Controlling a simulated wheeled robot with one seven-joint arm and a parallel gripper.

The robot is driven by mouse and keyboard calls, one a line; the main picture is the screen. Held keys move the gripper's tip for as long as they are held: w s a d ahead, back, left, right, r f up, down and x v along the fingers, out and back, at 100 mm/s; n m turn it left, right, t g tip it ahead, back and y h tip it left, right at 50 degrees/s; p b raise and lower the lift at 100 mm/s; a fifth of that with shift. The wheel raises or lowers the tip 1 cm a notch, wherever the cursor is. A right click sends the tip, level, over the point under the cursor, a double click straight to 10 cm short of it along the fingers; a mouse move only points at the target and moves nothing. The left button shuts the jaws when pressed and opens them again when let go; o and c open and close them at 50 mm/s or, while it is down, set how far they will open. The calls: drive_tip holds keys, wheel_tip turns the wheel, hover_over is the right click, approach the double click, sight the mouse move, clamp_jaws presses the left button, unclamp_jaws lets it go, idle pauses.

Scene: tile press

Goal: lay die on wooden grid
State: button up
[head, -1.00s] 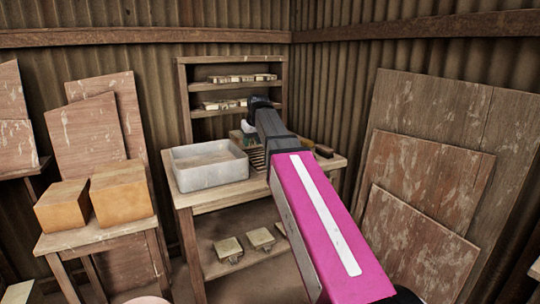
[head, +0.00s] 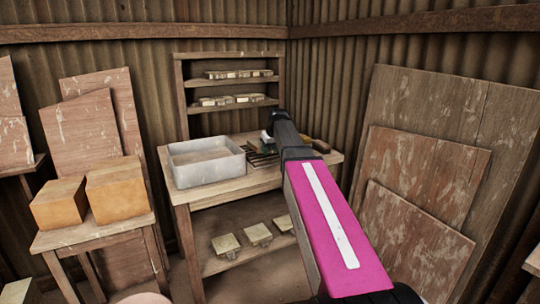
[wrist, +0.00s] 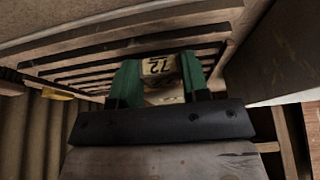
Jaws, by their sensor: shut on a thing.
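The die (wrist: 160,65) is a pale block with a dark "72" on its face. My gripper (wrist: 160,72) is shut on it, a green finger on either side. The wooden grid (wrist: 75,69), a rack of parallel slats, lies behind and around the die in the wrist view. In the head view the grid (head: 259,159) is on the bench right of the basin, partly hidden by my arm. The die is over the slats; I cannot tell whether it touches them.
A grey basin (head: 206,179) stands on the wooden bench (head: 215,196) left of the grid. A brown-handled tool (head: 321,146) lies at the right. Shelves (head: 232,108) behind hold several blocks, and more blocks (head: 258,234) sit below the bench.

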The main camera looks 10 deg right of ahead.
drive_tip(key=shift+f, duration=1.1)
drive_tip(key=shift+f, duration=0.1)
drive_tip(key=o, duration=1.2)
drive_tip(key=v, duration=1.2)
